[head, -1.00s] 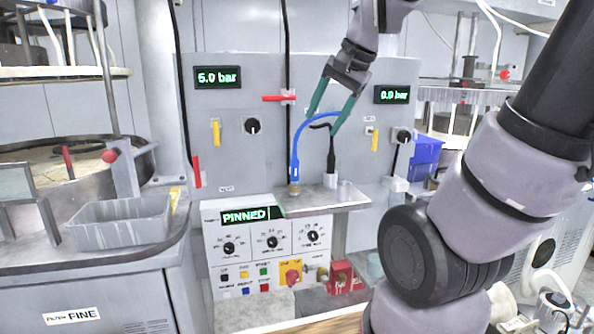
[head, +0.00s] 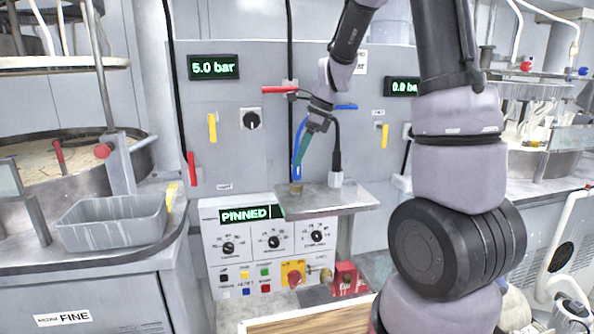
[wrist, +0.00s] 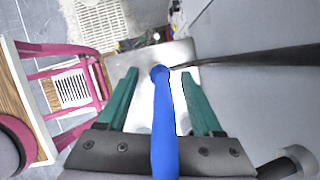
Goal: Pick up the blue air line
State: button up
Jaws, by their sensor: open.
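In the wrist view, the blue air line (wrist: 163,120) runs between the two green fingers of my gripper (wrist: 158,71). Gaps show on both sides of the line, so the fingers are open around it and not closed on it.
A black line with a pale end (head: 336,179) stands on the shelf just right of the blue line. The panel (head: 228,130) with red and yellow levers is close behind. A grey bin (head: 112,222) sits at left. The control box (head: 270,235) is below.

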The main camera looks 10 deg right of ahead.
jog(key=shift+x, duration=2.95)
grip_shut()
